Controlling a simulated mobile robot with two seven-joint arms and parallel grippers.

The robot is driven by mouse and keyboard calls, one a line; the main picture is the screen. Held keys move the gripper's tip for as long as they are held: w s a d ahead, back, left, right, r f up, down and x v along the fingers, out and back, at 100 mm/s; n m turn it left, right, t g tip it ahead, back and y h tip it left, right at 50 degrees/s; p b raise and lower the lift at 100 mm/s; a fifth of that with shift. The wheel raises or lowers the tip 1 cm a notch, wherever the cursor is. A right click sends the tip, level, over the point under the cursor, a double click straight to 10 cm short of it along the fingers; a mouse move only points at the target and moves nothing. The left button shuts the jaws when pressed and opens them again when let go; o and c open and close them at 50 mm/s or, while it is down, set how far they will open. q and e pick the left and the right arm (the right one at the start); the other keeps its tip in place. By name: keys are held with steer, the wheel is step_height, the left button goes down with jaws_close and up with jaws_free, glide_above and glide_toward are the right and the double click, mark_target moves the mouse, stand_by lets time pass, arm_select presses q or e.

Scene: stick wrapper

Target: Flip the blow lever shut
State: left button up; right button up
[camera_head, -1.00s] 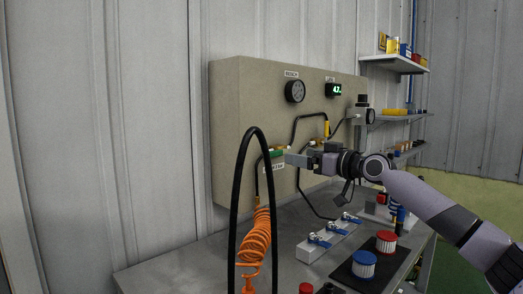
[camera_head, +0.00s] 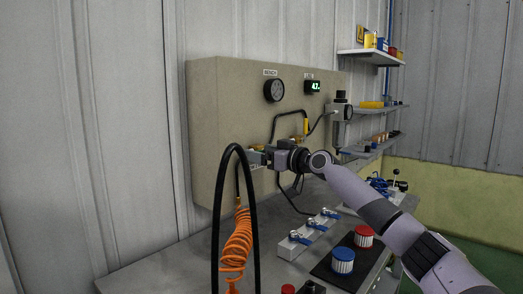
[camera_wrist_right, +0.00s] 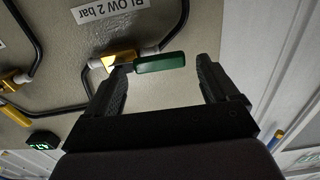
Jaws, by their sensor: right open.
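The blow lever (camera_wrist_right: 160,62) is a green handle on a brass valve (camera_wrist_right: 122,58) on the beige panel, under a label reading BLOW 2 bar (camera_wrist_right: 112,9). In the right wrist view the lever lies crosswise between the tips of my right gripper (camera_wrist_right: 164,68). The gripper is open, with one finger beside the valve end and the other just past the handle's free end. I cannot tell whether either finger touches it. In the head view my right gripper (camera_head: 259,157) is at the panel's lower part and hides most of the lever. My left gripper is not in view.
A black hose loop (camera_head: 217,205) stands in front of the panel (camera_head: 225,95), close to the gripper. An orange coiled hose (camera_head: 237,240) hangs beside it. A block with blue-handled valves (camera_head: 310,235) and blue (camera_head: 343,261) and red-topped containers stand on the bench. A second brass valve (camera_wrist_right: 14,80) is nearby.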

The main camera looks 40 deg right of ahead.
steer(key=shift+w, duration=0.15)
steer(key=c, duration=1.5)
